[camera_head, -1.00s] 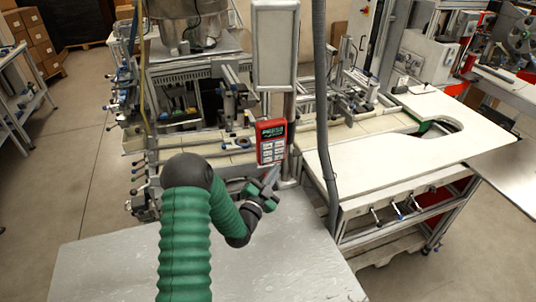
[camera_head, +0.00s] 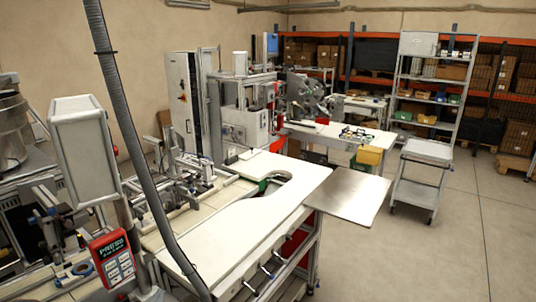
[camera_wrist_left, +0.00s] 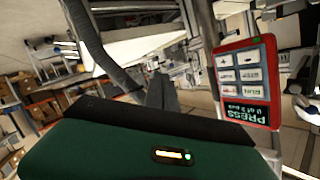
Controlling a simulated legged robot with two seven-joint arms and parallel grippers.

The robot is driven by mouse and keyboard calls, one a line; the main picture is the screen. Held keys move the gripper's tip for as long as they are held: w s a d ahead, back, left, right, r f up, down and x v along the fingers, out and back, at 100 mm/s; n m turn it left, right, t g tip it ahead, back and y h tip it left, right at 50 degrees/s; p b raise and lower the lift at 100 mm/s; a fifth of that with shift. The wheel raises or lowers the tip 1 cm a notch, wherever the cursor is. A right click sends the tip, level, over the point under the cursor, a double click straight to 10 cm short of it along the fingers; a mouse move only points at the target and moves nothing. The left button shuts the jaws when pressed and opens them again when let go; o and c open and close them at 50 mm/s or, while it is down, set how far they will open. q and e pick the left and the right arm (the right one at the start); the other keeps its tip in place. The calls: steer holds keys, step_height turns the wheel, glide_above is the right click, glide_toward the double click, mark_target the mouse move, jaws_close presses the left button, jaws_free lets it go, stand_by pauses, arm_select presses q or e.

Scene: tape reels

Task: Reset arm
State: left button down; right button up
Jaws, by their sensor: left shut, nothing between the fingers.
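My left gripper (camera_wrist_left: 161,88) shows in the left wrist view beyond my green and black wrist housing. Its grey fingers are together, with nothing between them. A red panel marked PRESS, with several pale keys (camera_wrist_left: 246,76), is to the right of the fingers in that view and appears upside down. A gap shows between the fingers and the panel in the picture. The head view shows the same red panel (camera_head: 112,257) at the lower left, on a post. Neither of my grippers is visible in the head view.
A white worktop (camera_head: 232,235) with a curved cutout stands right of the panel. A grey hose (camera_head: 135,145) runs down in front of it. A metal plate (camera_head: 345,193) juts out to the right. A wheeled cart (camera_head: 417,180) and shelves stand behind; floor at right is clear.

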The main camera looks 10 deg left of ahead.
arm_select(q)
steer(key=s+d+f+g+h, duration=0.15)
steer(key=s+d+g, duration=0.25)
steer(key=d, duration=0.4)
steer(key=s+d+n+g, duration=0.2)
steer(key=s+d+g, duration=0.2)
steer(key=s, duration=0.5)
steer(key=s+d+n+g+h, duration=0.1)
steer(key=s+d+g, duration=0.3)
steer(key=s+d, duration=0.4)
steer(key=shift+s+f+n, duration=0.4)
steer(key=shift+s+n, duration=0.2)
steer(key=shift+s, duration=0.55)
